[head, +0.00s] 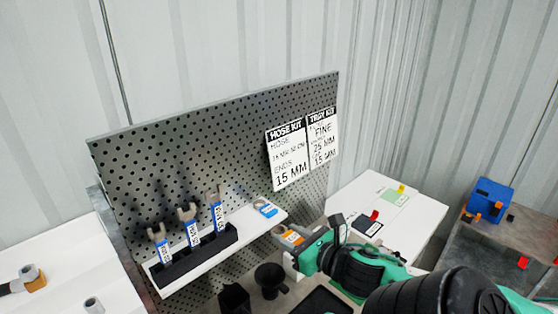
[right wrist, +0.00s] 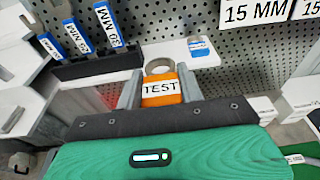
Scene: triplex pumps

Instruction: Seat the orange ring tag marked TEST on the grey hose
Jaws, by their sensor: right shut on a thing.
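The orange tag marked TEST (right wrist: 160,97) is between the fingers of my right gripper (right wrist: 160,90), which is shut on it. Its grey ring (right wrist: 159,66) sticks out beyond the fingertips, with nothing visible through it. In the head view the orange tag (head: 290,237) and my right gripper (head: 291,243) are just in front of the white shelf's right end, and part of the tag is hidden. I cannot clearly pick out the grey hose; a grey tubular end (head: 93,305) shows on the white table at lower left. My left gripper is not in view.
A white shelf (head: 262,228) on the pegboard (head: 200,150) bears a black rack with several blue-labelled wrenches (head: 192,228) and a blue ring tag (head: 265,207). Black cups (head: 271,279) stand below. A white table (head: 345,200) lies to the right, a blue bin (head: 489,199) farther right.

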